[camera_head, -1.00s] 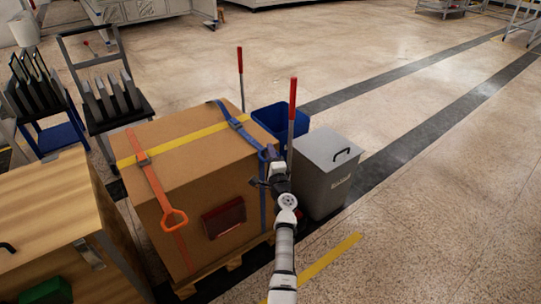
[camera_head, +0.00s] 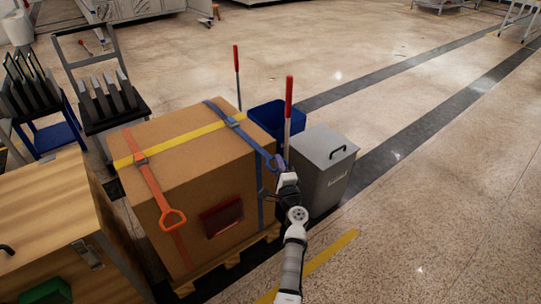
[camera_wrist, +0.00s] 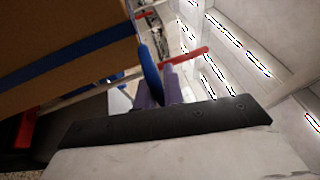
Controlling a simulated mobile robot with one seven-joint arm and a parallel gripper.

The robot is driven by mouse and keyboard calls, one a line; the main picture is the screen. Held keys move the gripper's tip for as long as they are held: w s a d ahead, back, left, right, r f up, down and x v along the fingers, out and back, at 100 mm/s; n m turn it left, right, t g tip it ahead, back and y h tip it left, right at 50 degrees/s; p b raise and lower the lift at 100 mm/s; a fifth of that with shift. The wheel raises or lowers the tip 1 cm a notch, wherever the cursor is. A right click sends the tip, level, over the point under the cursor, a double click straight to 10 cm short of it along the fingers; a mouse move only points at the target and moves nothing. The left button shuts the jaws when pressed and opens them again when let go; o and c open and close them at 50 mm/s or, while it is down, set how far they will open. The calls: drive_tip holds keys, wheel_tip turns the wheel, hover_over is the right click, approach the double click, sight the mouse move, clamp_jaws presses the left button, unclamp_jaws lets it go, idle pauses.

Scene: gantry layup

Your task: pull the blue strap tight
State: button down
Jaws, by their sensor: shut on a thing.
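The blue strap (camera_head: 215,108) runs over the right part of a large cardboard box (camera_head: 180,150), through a buckle (camera_head: 233,122), and down the box's front face. Its free tail ends in a blue loop handle (camera_head: 276,162) just off the box's top right corner. My gripper (camera_head: 281,170) is shut on this handle, beside the box. In the wrist view the handle (camera_wrist: 150,70) stands between the fingers (camera_wrist: 163,88), and a length of blue strap (camera_wrist: 75,55) lies against the brown box. The fingertips are small and partly hidden in the head view.
An orange strap (camera_head: 156,186) and a yellow strap (camera_head: 190,142) also cross the box. A grey lidded bin (camera_head: 322,165), a blue bin (camera_head: 268,118) and red-topped posts (camera_head: 289,95) stand close to my gripper. Open floor (camera_head: 430,210) lies to the right.

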drive_tip(key=shift+s+d+f, duration=0.1)
drive_tip(key=shift+s+d, duration=0.35)
drive_tip(key=shift+s, duration=0.15)
drive_tip(key=c, duration=1.5)
unclamp_jaws()
drive_tip(key=shift+s, duration=0.1)
drive_tip(key=b+v, duration=0.2)
drive_tip(key=v, duration=1.1)
drive_tip(key=shift+s, duration=0.3)
drive_tip(key=shift+d, duration=0.1)
